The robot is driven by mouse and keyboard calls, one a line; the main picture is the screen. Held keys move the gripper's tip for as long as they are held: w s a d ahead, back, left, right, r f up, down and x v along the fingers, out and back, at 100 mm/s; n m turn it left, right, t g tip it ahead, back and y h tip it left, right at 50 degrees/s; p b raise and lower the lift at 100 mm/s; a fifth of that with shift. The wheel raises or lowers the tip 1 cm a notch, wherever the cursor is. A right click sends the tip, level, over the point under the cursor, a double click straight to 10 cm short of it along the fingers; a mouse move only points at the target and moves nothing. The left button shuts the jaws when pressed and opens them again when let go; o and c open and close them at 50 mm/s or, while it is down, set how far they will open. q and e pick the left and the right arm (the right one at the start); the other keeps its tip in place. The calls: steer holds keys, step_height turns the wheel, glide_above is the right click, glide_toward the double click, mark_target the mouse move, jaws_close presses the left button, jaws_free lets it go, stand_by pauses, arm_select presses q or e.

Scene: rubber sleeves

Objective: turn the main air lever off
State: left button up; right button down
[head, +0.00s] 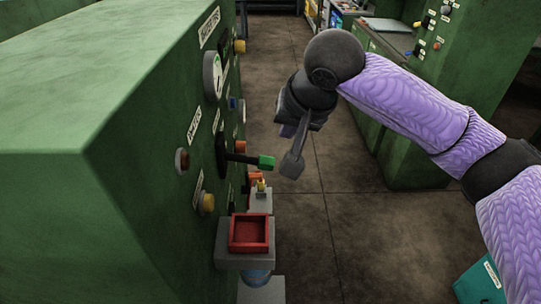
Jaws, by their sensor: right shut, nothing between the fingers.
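A lever (250,160) with a black arm and a green tip sticks out to the right from the face of the green machine. I take it to be the main air lever, but its label cannot be read clearly. My right gripper (292,164) is shut and empty. It points downward just to the right of the lever's green tip, with a small gap seen between them. My left gripper is not in view.
The green machine (90,85) fills the left, its face carrying gauges (212,76), knobs and labels. A red tray (248,233) sits on a grey ledge below the lever. Another green cabinet (405,140) stands right. Brown floor (325,235) lies open between them.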

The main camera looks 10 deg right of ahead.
mark_target(269, 168)
steer(key=b+x, duration=0.2)
steer(key=x, duration=1.1)
steer(key=shift+f+b, duration=0.1)
steer(key=shift+b, duration=0.25)
steer(key=p, duration=0.2)
steer(key=r+p, duration=0.1)
steer(key=p, duration=0.1)
steer(key=shift+w+a+y, duration=0.1)
steer(key=shift+a+y, duration=0.1)
steer(key=shift+y, duration=0.1)
steer(key=f+p, duration=0.1)
steer(key=p, duration=0.3)
steer(key=shift+d+y, duration=0.15)
steer(key=shift+y, duration=0.15)
step_height(269, 168, down, 3)
steer(key=shift+f+m+t+y+b, duration=0.1)
steer(key=shift+m+t+y+b, duration=0.45)
steer(key=shift+y, duration=0.45)
